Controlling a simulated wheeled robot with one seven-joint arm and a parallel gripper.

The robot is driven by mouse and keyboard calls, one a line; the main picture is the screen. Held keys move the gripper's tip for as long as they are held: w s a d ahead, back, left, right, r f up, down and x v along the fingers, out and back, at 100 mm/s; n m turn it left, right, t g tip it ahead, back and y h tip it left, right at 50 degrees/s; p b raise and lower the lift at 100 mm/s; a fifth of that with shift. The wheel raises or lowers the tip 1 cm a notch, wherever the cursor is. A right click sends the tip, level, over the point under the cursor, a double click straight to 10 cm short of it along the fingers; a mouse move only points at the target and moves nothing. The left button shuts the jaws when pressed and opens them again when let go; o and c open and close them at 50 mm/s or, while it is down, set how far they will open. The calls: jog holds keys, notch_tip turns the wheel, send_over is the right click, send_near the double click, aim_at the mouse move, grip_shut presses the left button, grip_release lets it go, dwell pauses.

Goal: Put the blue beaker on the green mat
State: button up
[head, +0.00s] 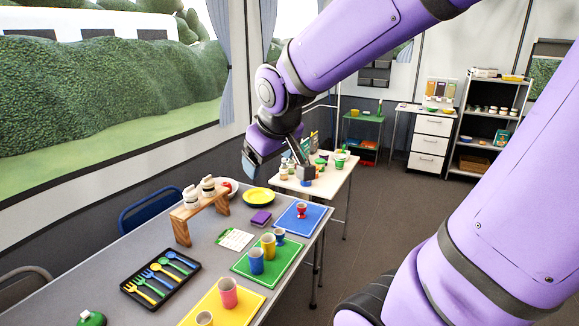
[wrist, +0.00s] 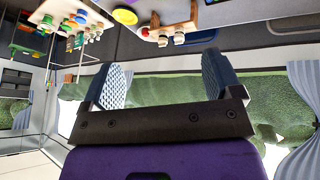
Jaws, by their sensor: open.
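The blue beaker (head: 256,262) stands upright on the green mat (head: 284,266) in the head view, near the mat's left side. A yellow beaker (head: 268,246) stands beside it on the same mat. A small blue cup (head: 279,237) is at the mat's far edge; I cannot tell whether it is on the green or the blue mat. My gripper (wrist: 168,82) is open and empty in the wrist view, fingers wide apart. In the head view it is raised beyond the mats, well away from the blue beaker.
A blue mat (head: 314,215) with a red cup lies behind the green mat. A yellow mat (head: 254,300) with a pink beaker (head: 228,292) lies in front. A cutlery tray (head: 130,289), a wooden rack (head: 181,232) and a yellow plate (head: 258,196) are also on the table.

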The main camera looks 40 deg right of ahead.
jog(key=s+a+r+y, duration=0.1)
jog(key=s+a+r, duration=0.1)
jog(key=s, duration=0.4)
jog(key=s+a+r+y, duration=0.1)
jog(key=s+a+r, duration=0.1)
jog(key=s+a, duration=0.2)
jog(key=shift+s+g, duration=0.3)
jog(key=shift+s, duration=0.9)
jog(key=shift+d, duration=0.1)
